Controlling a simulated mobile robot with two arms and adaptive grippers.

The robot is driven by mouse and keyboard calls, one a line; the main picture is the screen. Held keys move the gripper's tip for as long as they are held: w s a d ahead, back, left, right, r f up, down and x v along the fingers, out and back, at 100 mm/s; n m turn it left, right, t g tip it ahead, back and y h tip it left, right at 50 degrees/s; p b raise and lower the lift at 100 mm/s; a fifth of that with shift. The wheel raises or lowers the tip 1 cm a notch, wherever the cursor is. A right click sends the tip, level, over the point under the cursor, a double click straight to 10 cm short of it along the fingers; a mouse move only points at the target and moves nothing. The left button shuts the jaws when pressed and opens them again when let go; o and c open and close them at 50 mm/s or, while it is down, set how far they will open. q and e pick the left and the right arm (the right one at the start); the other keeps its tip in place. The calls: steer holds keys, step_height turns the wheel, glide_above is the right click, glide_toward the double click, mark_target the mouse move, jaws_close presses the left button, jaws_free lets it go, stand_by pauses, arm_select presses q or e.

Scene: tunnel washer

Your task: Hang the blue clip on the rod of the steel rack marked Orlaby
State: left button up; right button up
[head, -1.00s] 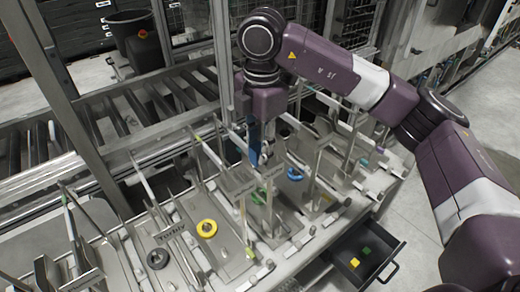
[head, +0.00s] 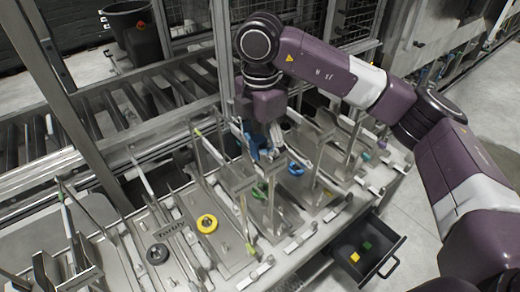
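My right gripper (head: 264,147) points down among the upright steel plates and rods at the middle of the bench. A blue piece, which looks like the blue clip (head: 251,143), is at its fingers and appears to be held. The fingertips are small and partly hidden by the blue piece and the rack parts. Steel racks (head: 240,180) with uprights and rods stand just below and around the gripper. My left gripper is not in view.
A blue ring (head: 295,168), a green clip (head: 258,190), a yellow ring (head: 207,223) and a black ring (head: 157,254) sit on the bench. An open drawer (head: 368,255) holds yellow and green blocks. A roller conveyor (head: 110,115) runs behind.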

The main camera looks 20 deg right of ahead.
steer(key=shift+f, duration=0.1)
step_height(320, 180, up, 12)
steer(key=shift+r, duration=0.1)
stand_by(0.7)
